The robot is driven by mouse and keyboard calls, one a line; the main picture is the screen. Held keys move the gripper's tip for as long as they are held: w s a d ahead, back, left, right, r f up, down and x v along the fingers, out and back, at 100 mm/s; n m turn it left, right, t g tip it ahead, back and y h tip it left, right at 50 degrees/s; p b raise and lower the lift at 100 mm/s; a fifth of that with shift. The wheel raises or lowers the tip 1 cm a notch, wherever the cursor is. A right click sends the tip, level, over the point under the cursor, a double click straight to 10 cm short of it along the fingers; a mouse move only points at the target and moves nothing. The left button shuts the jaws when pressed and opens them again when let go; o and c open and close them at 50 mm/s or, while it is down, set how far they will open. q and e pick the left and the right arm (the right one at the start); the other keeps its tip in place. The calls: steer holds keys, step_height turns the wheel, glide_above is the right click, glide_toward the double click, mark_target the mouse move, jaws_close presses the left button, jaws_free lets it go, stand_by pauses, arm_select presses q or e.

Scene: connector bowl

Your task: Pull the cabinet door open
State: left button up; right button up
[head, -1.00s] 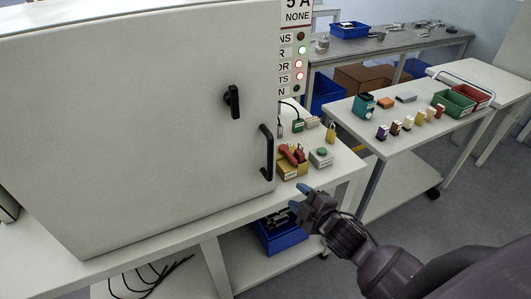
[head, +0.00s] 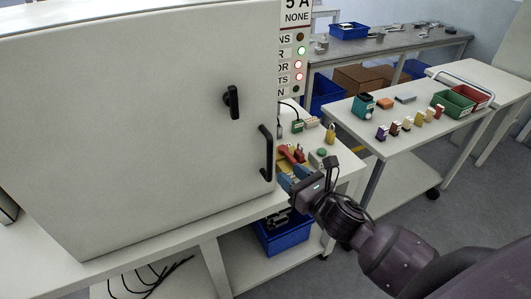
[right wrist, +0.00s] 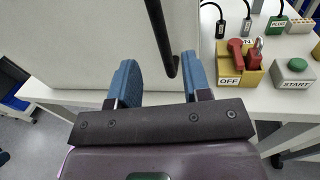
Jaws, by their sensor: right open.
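The cabinet door (head: 150,120) is a large pale panel and looks shut. It carries a black rotary latch (head: 232,102) and, lower right, a black vertical bar handle (head: 267,153). My right gripper (head: 287,180) is just right of the handle's lower end, its blue fingers pointing at the door. In the right wrist view the gripper (right wrist: 158,75) is open and empty. The handle (right wrist: 162,38) shows there just beyond the fingertips, between the two fingers and nearer the right one. I cannot tell whether a finger touches it. My left gripper is not in view.
Right of the cabinet, the bench holds a yellow OFF box (right wrist: 240,68) with red parts and a START button box (right wrist: 293,72). A blue bin (head: 282,235) sits on the shelf below. A side table (head: 400,130) carries small blocks and trays.

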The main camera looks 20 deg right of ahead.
mark_target(271, 159)
steer(key=shift+w+n, duration=0.1)
steer(key=shift+n, duration=0.2)
steer(key=p+x, duration=0.1)
steer(key=x, duration=0.9)
steer(key=shift+w+a, duration=0.15)
steer(key=shift+w, duration=0.1)
jaws_close()
